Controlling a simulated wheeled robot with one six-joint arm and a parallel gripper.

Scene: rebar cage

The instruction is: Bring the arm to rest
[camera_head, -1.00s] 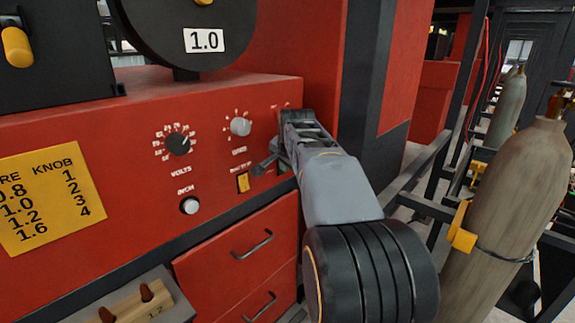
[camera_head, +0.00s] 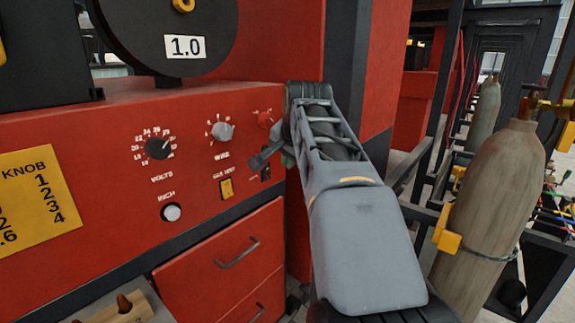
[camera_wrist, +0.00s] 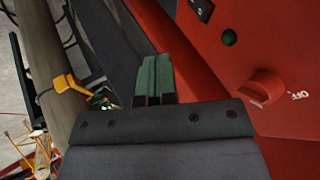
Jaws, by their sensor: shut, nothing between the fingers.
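My arm (camera_head: 355,225) reaches from the bottom of the head view up to the right end of the red machine panel. In the wrist view my gripper (camera_wrist: 153,75) is shut, its green fingertips together with nothing between them. It points past the panel's edge, beside a dark grey post, and appears apart from the panel. In the head view the arm's end mostly hides the fingers. A red knob (camera_head: 265,119) marked OFF is on the panel near the arm; it also shows in the wrist view (camera_wrist: 264,87), right of my gripper.
The red panel (camera_head: 105,165) carries a volts knob (camera_head: 158,148), a wire knob (camera_head: 222,132) and a yellow switch (camera_head: 227,188). Drawers (camera_head: 230,245) sit below. A gas cylinder (camera_head: 493,190) in a dark frame stands right of my arm. A green button (camera_wrist: 229,38) is on the panel.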

